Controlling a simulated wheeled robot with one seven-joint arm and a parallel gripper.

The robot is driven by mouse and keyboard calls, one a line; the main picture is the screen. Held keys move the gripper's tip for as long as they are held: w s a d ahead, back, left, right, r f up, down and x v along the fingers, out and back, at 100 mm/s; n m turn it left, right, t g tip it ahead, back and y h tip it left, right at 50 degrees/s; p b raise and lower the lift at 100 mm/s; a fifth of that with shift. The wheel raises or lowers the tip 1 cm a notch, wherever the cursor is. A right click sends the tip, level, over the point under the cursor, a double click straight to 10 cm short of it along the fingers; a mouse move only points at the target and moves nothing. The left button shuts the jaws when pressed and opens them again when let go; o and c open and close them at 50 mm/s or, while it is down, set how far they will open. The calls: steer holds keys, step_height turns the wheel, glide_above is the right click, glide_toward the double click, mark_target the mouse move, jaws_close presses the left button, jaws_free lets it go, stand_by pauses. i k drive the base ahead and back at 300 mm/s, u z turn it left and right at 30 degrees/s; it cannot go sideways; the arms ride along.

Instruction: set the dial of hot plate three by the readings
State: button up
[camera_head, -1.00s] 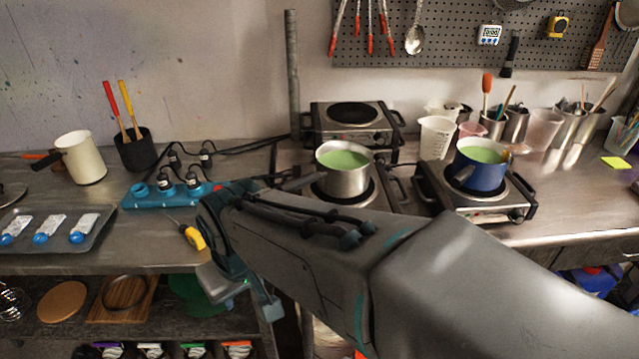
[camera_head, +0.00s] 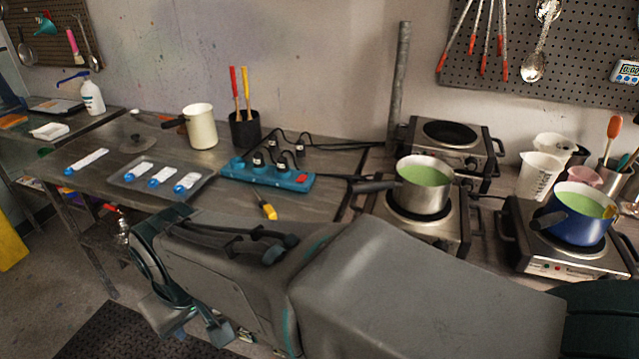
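Three hot plates stand on the right of the counter; I see no numbers on them. The back hot plate (camera_head: 478,150) has a bare black burner. The middle hot plate (camera_head: 448,228) carries a steel pot (camera_head: 424,200) of green liquid. The right hot plate (camera_head: 530,251) carries a blue pot (camera_head: 572,226), also with green liquid. Its front panel shows small lights; dial settings are too small to read. A yellow-handled probe (camera_head: 267,209) lies on the counter; no reading is legible. My gripper (camera_head: 190,322) hangs at lower left before the counter, fingers apart, nothing visible between them.
A blue power strip (camera_head: 262,174) with plugs and cables lies mid-counter. A tray (camera_head: 196,192) holds several blue-tipped white packets. A cream pot (camera_head: 201,130) and a black cup (camera_head: 244,132) stand behind. My arm hides the counter's front. Floor is free at lower left.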

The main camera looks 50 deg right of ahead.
mark_target(441, 245)
steer(key=u, duration=0.15)
steer(key=i, duration=0.4)
steer(key=z, duration=5.05)
steer(key=k, duration=0.4)
steer(key=u, duration=0.85)
